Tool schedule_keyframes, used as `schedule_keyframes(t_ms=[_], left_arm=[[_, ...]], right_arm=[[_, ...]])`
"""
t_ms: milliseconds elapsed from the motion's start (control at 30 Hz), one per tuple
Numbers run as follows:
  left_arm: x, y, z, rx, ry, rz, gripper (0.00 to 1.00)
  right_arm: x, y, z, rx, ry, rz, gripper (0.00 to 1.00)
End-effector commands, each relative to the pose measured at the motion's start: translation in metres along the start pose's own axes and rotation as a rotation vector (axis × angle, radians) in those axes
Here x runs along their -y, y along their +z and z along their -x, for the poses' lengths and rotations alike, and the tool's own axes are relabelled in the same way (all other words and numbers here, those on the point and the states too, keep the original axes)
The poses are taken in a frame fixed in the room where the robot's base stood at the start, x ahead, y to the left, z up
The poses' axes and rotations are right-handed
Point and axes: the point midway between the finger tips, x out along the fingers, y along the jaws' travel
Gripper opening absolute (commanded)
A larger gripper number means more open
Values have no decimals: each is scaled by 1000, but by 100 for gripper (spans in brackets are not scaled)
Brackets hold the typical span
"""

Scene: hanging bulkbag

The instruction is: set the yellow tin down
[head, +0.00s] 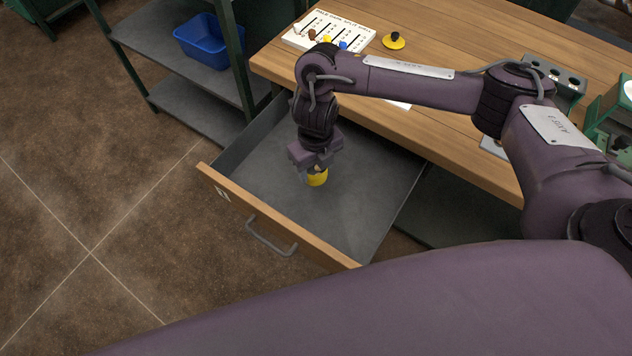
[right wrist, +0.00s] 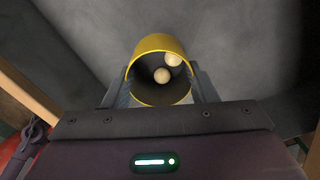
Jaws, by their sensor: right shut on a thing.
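The yellow tin (head: 317,179) is at my right gripper (head: 314,167), which points down over the open drawer (head: 364,190). In the right wrist view the tin (right wrist: 158,50) sits between the two fingers of my right gripper (right wrist: 160,92), which are shut on it. Its open mouth faces the camera, and two pale round balls (right wrist: 162,75) show inside. The grey drawer floor (right wrist: 245,45) lies behind the tin. I cannot tell whether the tin touches the floor. My left gripper is not in view.
The drawer is pulled out from under the wooden table (head: 460,45) and looks otherwise empty. Its wooden front (head: 270,220) has a grey handle (head: 270,240). A white slotted board (head: 328,32) and a yellow knobbed piece (head: 393,41) are on the table. A blue bin (head: 205,42) stands on the shelf.

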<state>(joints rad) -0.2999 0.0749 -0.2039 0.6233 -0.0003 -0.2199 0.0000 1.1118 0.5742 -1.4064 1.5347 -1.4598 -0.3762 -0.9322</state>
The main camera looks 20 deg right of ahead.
Motion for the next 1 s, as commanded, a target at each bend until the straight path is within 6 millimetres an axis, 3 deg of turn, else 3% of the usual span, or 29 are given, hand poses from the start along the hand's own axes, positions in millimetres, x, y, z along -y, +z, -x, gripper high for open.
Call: schedule_keyframes(t_ms=[33,267,500,933,967,1000], left_arm=[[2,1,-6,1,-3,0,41],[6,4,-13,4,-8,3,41],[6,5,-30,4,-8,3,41],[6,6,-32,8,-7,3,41],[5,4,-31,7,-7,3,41],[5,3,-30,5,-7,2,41]], right_arm=[[0,-1,-13,-3,1,-3,22],[0,0,-28,1,0,0,22],[0,0,-62,-1,1,-2,22],[1,1,-67,2,-1,0,22],[1,0,-66,1,-1,0,55],[1,0,-66,1,-1,0,60]])
